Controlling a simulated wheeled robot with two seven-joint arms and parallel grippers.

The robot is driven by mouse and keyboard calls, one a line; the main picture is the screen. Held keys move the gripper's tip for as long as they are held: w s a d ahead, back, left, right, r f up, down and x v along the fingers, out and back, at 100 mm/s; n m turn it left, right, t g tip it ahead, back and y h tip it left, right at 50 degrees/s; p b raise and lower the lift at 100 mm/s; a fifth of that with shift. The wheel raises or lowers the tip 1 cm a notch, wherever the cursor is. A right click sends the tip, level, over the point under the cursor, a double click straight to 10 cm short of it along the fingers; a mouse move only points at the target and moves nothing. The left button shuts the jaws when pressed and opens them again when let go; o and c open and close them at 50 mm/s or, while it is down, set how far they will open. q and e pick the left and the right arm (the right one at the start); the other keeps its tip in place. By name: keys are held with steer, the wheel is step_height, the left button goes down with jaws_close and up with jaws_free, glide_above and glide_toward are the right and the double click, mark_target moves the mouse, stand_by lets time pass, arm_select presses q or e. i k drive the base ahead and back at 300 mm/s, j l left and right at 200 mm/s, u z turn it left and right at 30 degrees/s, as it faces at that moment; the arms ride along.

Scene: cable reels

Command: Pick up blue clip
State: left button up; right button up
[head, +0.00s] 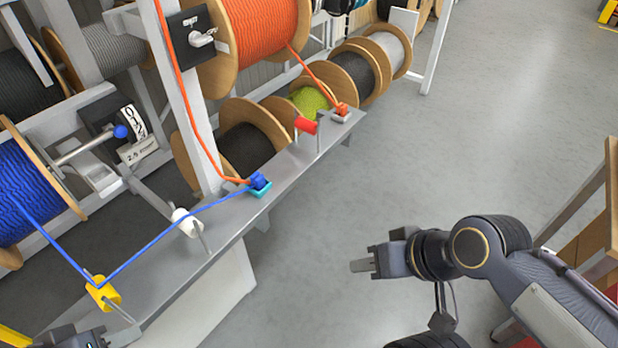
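The blue clip (260,180) sits on a small teal base (261,191) on the grey rail (228,222). A blue cable (160,237) runs to it from the blue reel (32,190) through a yellow guide (103,292). My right gripper (361,266) is to the right of the rail, over the floor and apart from the clip. It is seen from the side, and its finger gap cannot be made out. My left gripper (80,338) is only partly in view at the bottom left edge, and its fingers cannot be made out.
An orange clip (342,109) sits further along the rail, past a red roller (306,125). A white roller (186,222) is near the blue clip. An orange cable (187,110) hangs along the white post. Reels stand behind the rail. A wooden frame (585,205) is at right.

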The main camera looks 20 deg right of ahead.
mark_target(257, 179)
steer(key=z, duration=0.25)
steer(key=i+l+u, duration=0.1)
steer(key=u, duration=0.3)
steer(key=i+l+u, duration=0.15)
steer(key=u, duration=0.3)
steer(key=i+l+u, duration=0.1)
steer(key=u, duration=0.3)
